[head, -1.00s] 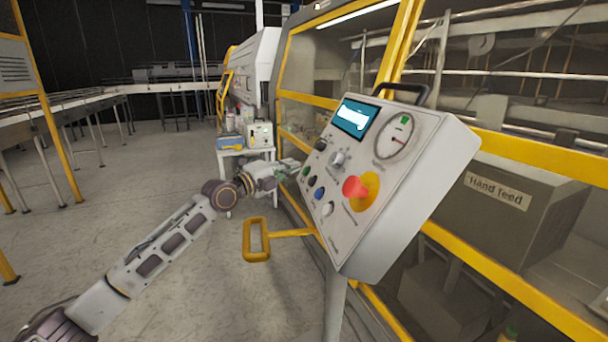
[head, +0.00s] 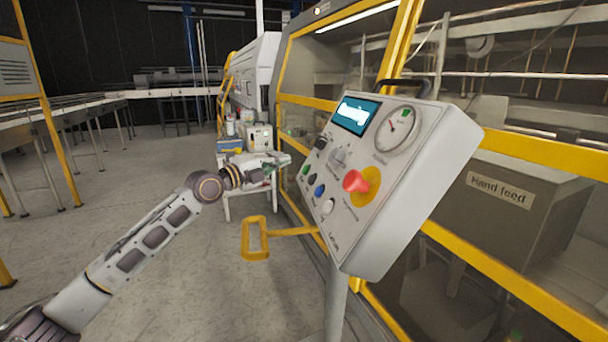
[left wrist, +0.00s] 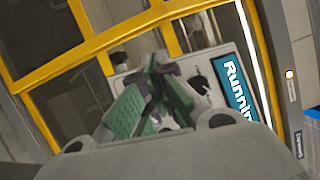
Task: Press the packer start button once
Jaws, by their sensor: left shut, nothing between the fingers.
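The control panel (head: 400,215) stands tilted on a post, with a row of buttons along its left side. A green button (head: 305,169) is at the upper left of the row; a dark, a blue (head: 319,191) and a white button (head: 328,206) sit near it. A red emergency stop (head: 355,181) on a yellow disc is to their right. The panel screen (head: 356,115) also shows in the left wrist view (left wrist: 238,88), reading "Running". My left gripper (head: 284,158) is shut and empty, left of the panel and apart from it. My right gripper is not seen.
A yellow handle (head: 255,239) juts out left of the panel post. A small white table (head: 232,185) with boxes stands behind my left gripper. The yellow-framed machine (head: 510,155) fills the right side. The floor at the left is clear.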

